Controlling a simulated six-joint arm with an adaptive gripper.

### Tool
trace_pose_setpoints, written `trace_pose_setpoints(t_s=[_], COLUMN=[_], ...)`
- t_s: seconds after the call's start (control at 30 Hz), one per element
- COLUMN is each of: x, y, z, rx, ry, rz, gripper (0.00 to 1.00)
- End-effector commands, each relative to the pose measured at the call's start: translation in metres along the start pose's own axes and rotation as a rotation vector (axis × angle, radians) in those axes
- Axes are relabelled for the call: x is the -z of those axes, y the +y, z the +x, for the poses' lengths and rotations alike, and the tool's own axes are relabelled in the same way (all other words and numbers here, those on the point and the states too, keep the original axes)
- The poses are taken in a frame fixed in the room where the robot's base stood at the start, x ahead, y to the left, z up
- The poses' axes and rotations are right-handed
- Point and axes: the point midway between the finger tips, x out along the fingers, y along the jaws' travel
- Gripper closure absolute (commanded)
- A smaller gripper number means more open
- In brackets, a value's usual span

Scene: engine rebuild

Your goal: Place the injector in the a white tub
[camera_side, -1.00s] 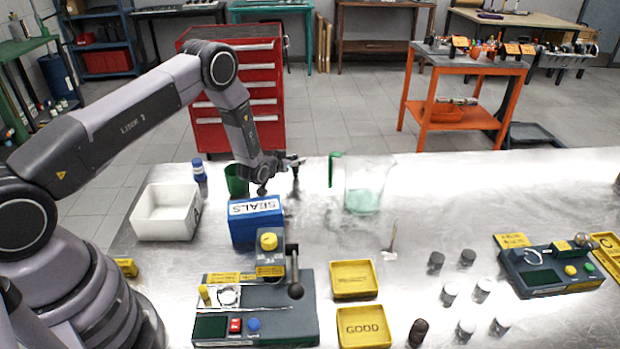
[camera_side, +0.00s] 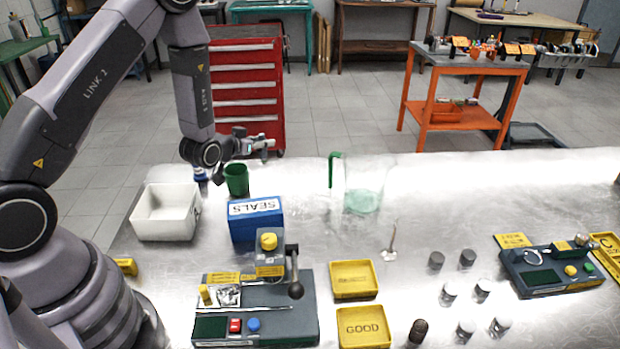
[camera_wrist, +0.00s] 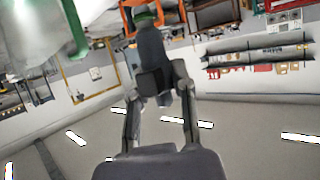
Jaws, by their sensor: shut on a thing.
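My gripper (camera_side: 254,143) is up behind the green cup, pointing right and roughly level. In the wrist view my gripper (camera_wrist: 156,84) is shut on a dark grey part with a green band, which I take for the injector (camera_wrist: 150,48). The white tub (camera_side: 150,237) stands on the left of the metal table, below and to the left of my gripper. The visible part of its inside looks empty.
A clear jug (camera_side: 363,190) stands farther right. A grey fixture (camera_side: 290,322) and yellow trays (camera_side: 354,279) are in front.

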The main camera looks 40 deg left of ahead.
Motion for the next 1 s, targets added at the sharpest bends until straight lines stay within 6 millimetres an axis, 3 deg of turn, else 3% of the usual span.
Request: trace_pose_setpoints(t_s=[0.17, 0.37, 0.6, 0.8, 1.0], x=[-0.009, -0.035, -0.074, -0.098, -0.112], y=[-0.022, -0.084, -0.148, -0.169, -0.173], z=[-0.009, -0.026, -0.084, -0.134, -0.156], rx=[0.12, 0.478, 0.969, 1.274, 1.409], ry=[-0.003, -0.003, -0.002, -0.002, -0.004], rz=[-0.048, -0.193, -0.399, -0.526, -0.58], gripper=[1.0, 1.0, 1.0, 1.0, 1.0])
